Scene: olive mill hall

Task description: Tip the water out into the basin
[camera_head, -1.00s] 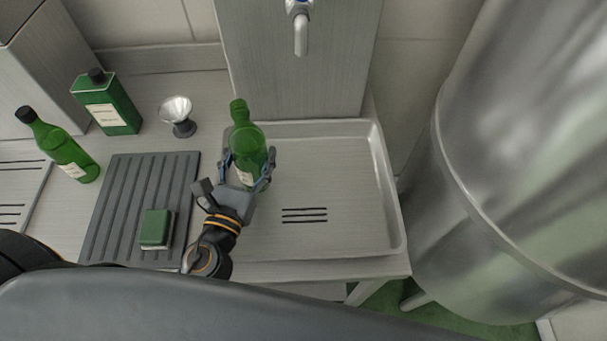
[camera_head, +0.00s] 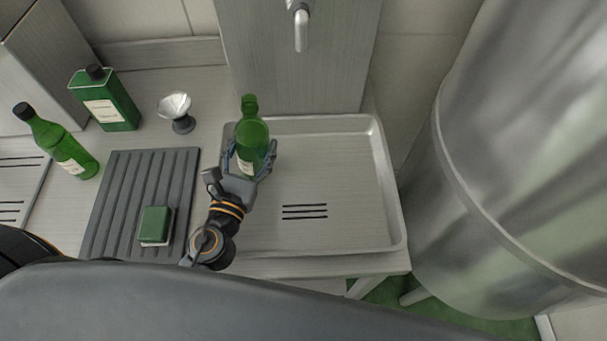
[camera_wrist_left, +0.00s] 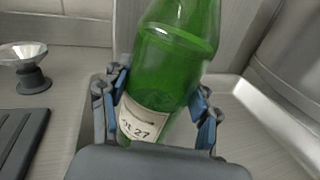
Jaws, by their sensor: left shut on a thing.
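A green glass bottle (camera_head: 252,135) with no cap visible is held in my left gripper (camera_head: 251,165). It is over the left side of the shallow metal basin (camera_head: 345,190), neck toward the back wall. In the left wrist view the bottle (camera_wrist_left: 175,60) leans to the right, and its label reading "27" partly shows. My left gripper (camera_wrist_left: 160,112) is shut around its lower body, blue pads on both sides. The water level inside cannot be made out. My right gripper is not in view.
A capped green bottle (camera_head: 62,145), a green tin (camera_head: 106,100) and a funnel-like metal cup (camera_head: 176,108) stand left of the basin. A ribbed dark mat (camera_head: 125,190) holds a green sponge (camera_head: 156,225). A tap (camera_head: 300,28) hangs behind; a large steel tank (camera_head: 520,150) stands right.

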